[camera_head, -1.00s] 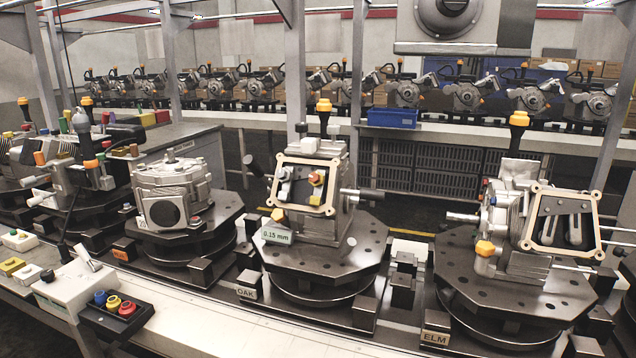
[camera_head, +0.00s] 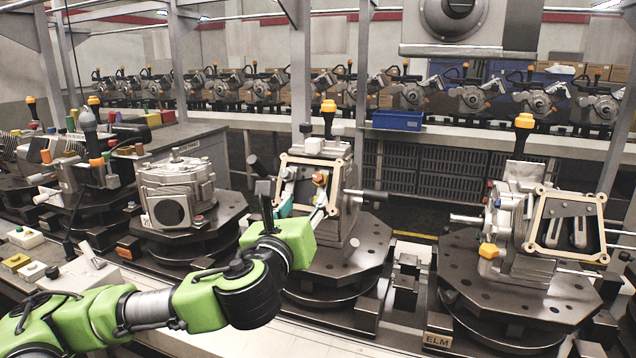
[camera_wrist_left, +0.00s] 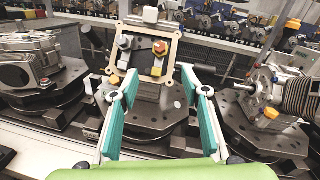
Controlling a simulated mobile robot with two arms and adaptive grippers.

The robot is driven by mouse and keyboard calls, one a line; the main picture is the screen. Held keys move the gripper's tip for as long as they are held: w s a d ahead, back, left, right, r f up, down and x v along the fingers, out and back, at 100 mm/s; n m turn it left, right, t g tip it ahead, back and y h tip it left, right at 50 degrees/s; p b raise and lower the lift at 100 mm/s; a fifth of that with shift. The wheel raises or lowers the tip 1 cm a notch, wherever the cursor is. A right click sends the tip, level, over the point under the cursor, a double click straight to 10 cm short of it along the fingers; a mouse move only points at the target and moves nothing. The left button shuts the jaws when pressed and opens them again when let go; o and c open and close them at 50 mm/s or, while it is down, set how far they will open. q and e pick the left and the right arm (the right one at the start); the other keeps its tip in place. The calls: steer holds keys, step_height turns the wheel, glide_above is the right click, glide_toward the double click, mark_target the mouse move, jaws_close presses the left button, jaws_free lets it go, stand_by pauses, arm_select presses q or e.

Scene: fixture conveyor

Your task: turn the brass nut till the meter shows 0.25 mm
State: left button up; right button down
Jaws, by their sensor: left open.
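The brass nut (camera_head: 319,179) shows as a small orange-gold knob inside the tan square frame (camera_head: 283,164) of the middle machine. In the left wrist view the nut (camera_wrist_left: 160,47) sits in the frame's upper right, with a reddish part on it. My left gripper (camera_head: 302,206) is in front of this frame. Its teal-padded fingers are spread, and in the left wrist view the empty gap between them (camera_wrist_left: 160,92) lies below the nut, apart from it. The meter tag is hidden behind my left arm or gripper, so no reading shows. My right gripper is out of view.
The ELM machine (camera_head: 568,228) stands to the right, and a grey machine with a round black face (camera_head: 172,213) to the left. A side handle (camera_head: 366,194) sticks out right of the middle machine.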

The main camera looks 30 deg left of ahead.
mark_target(318, 183)
arm_select(q)
steer(key=p+x, duration=0.2)
steer(key=x, duration=1.1)
steer(key=shift+w+a, duration=0.1)
steer(key=shift+w, duration=0.2)
steer(key=c, duration=1.1)
